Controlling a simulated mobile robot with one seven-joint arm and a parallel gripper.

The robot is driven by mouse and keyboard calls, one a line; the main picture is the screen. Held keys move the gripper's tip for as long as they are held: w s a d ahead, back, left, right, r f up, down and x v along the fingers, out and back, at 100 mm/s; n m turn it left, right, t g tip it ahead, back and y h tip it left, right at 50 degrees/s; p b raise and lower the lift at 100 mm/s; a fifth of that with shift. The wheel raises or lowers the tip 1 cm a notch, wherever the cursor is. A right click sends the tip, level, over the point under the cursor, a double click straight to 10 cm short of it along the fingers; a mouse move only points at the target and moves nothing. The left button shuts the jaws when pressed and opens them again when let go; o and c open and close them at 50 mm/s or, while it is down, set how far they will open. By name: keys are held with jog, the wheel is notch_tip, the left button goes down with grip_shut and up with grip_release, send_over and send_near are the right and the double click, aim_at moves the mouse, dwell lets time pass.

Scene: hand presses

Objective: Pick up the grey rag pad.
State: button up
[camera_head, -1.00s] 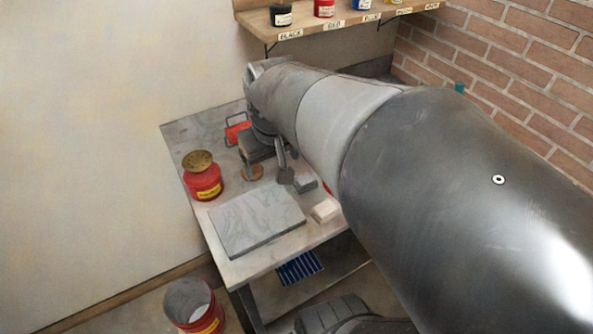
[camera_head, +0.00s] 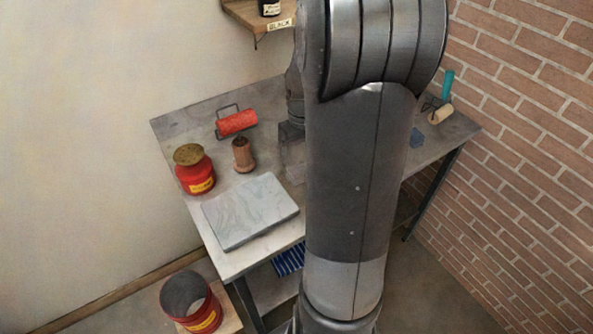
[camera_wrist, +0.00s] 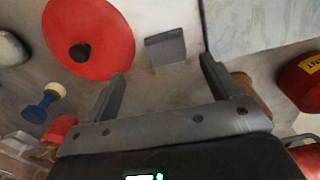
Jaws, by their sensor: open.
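The grey rag pad (camera_wrist: 165,49) shows in the wrist view as a small flat grey block lying on the table, beyond my fingertips and between their lines. My gripper (camera_wrist: 162,78) is open, with one finger on each side and nothing between them. In the head view my arm covers most of this area; only part of the dark wrist and gripper (camera_head: 291,132) shows left of the arm, and I cannot make out the pad there.
A red disc with a black knob (camera_wrist: 88,38) lies close left of the pad in the wrist view. The grey slab (camera_head: 250,210), wooden-handled tool (camera_head: 242,156), red can (camera_head: 194,170) and red roller (camera_head: 237,122) stand on the table (camera_head: 175,126). A brick wall (camera_head: 530,140) is at right.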

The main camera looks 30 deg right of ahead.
aim_at(298, 168)
jog(key=f, duration=0.7)
jog(key=shift+w+a+f, duration=0.2)
jog(key=shift+w+a, duration=0.1)
jog(key=shift+a, duration=0.1)
jog(key=shift+c, duration=0.2)
jog(key=c, duration=1)
jog(key=shift+r, duration=0.1)
